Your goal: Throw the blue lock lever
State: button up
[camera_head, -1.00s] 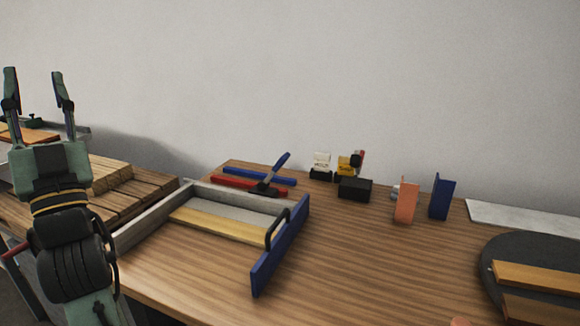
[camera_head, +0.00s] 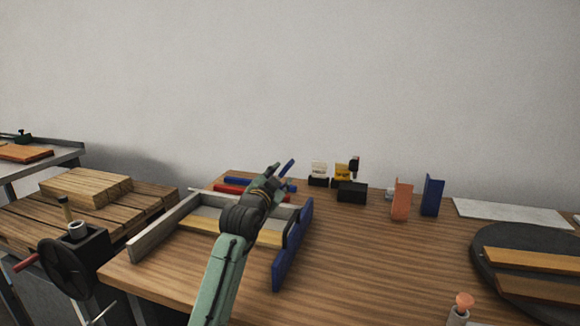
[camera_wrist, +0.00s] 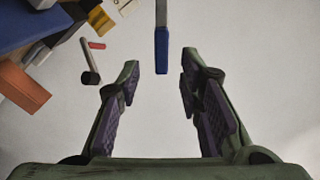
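The blue lock lever (camera_head: 288,168) stands tilted at the back left of the wooden table, beside a red bar and a blue bar. Its lower part is hidden behind my gripper in the head view. My gripper (camera_head: 274,174) is in front of it, with its fingers largely hidden there. In the wrist view my gripper (camera_wrist: 161,80) is open and empty. The lever's blue handle (camera_wrist: 161,52) shows between and just beyond the two fingertips, on a grey shaft. I see no contact with either finger.
Orange (camera_head: 401,200) and blue (camera_head: 432,195) upright plates stand right. The table's middle right is clear.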

aim_at(288, 166)
jog(key=p+x, duration=0.2)
jog(key=x, duration=0.6)
jog(key=shift+w, duration=0.25)
jog(key=shift+c, duration=0.3)
grip_shut()
